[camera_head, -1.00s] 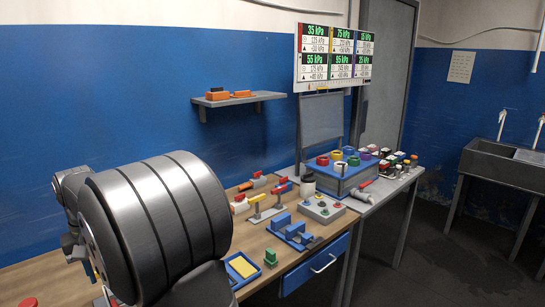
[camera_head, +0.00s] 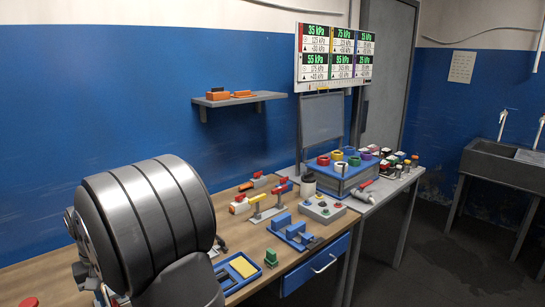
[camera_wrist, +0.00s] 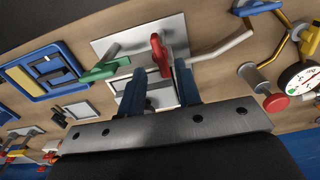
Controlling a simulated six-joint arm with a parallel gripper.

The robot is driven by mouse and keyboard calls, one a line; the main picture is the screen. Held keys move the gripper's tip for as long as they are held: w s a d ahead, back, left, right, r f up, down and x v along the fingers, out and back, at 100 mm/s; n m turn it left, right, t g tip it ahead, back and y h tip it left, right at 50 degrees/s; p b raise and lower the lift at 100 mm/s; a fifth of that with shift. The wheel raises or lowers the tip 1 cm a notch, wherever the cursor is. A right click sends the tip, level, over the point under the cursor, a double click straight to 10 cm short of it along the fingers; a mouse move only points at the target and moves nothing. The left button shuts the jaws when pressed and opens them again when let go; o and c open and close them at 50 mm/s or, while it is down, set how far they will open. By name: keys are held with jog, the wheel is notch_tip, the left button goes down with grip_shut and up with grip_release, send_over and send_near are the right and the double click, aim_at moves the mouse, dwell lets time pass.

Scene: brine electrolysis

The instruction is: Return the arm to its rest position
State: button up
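My gripper (camera_wrist: 161,80) shows in the wrist view as two blue fingers standing apart, with nothing held between them. Beyond the fingertips is a metal plate (camera_wrist: 172,28) with a red-handled part (camera_wrist: 159,54) and a green-handled part (camera_wrist: 106,69). I cannot tell the exact gap between the fingers and these parts. In the head view my arm fills the lower left as a large grey banded cylinder, and it hides the gripper and the left part of the wooden bench (camera_head: 45,275).
A blue tray (camera_head: 222,272) with a yellow piece lies beside my arm, near a green block (camera_head: 271,258). Blue fixtures (camera_head: 290,232), a button box (camera_head: 324,209) and a blue rack (camera_head: 343,180) stand farther right. A pressure gauge (camera_wrist: 300,77) is at the wrist view's right. A shelf (camera_head: 240,99) hangs above.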

notch_tip(320, 180, down, 4)
jog(key=shift+r, duration=0.1)
jog(key=shift+r+n, duration=0.15)
jog(key=shift+n, duration=0.65)
notch_tip(320, 180, up, 17)
notch_tip(320, 180, down, 17)
jog(key=n, duration=0.9)
jog(key=shift+r, duration=0.2)
